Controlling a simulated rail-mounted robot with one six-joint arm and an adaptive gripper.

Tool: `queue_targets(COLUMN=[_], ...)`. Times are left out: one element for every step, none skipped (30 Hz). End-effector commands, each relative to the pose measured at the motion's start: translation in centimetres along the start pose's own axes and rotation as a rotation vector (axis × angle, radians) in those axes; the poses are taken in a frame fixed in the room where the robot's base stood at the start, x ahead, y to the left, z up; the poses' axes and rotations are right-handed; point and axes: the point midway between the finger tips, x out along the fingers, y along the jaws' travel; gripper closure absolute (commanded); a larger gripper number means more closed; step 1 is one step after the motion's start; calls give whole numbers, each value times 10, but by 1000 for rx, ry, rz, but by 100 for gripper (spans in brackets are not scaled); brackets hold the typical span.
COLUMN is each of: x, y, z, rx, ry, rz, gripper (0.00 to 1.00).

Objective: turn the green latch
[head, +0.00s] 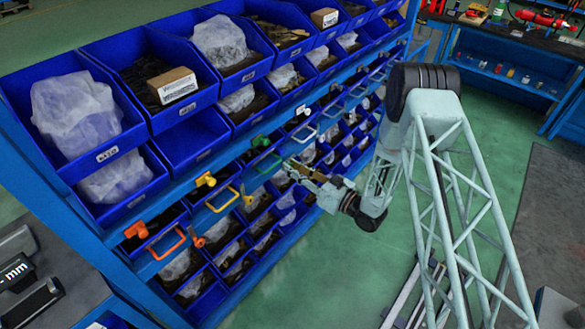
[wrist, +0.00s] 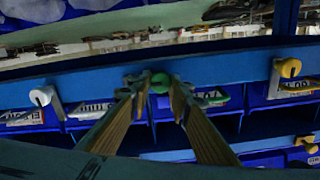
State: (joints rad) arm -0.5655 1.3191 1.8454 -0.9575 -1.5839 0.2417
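The green latch (head: 260,141) sits on the blue rail of the rack, between a yellow and a white latch. A green handle (head: 267,163) hangs just below it. My gripper (head: 289,166) is in front of the rack, slightly right of and below the green latch in the head view, with a small gap visible. In the wrist view the green latch (wrist: 160,82) shows as a round knob between the tips of my open gripper (wrist: 158,92). The fingers lie to either side of it. I cannot tell whether they touch it.
A yellow latch (head: 205,180), an orange latch (head: 136,230) and a white latch (head: 303,110) sit along the same rail. Blue bins (head: 172,146) with bagged parts fill the rack. The green floor (head: 330,262) in front is mostly clear. A workbench (head: 515,75) stands at back right.

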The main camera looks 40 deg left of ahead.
Motion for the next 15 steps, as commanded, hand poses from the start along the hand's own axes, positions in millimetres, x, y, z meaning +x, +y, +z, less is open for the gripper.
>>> queue_targets(x=[0,0,0,0,0,0,0,0,0,0,0,0,0,0,0], y=[0,0,0,0,0,0,0,0,0,0,0,0,0,0,0], z=[0,0,0,0,0,0,0,0,0,0,0,0,1,1,1], rx=[0,0,0,0,-1,-2,-3,-5,-9,-12,-16,-23,-30,-38,-48], ry=[0,0,0,0,0,0,0,0,0,0,0,0,0,0,1], rz=[0,0,0,0,0,0,0,0,0,0,0,0,0,0,0], gripper=[91,92,92,92,92,92,92,92,92,92,92,92,92,92,92])
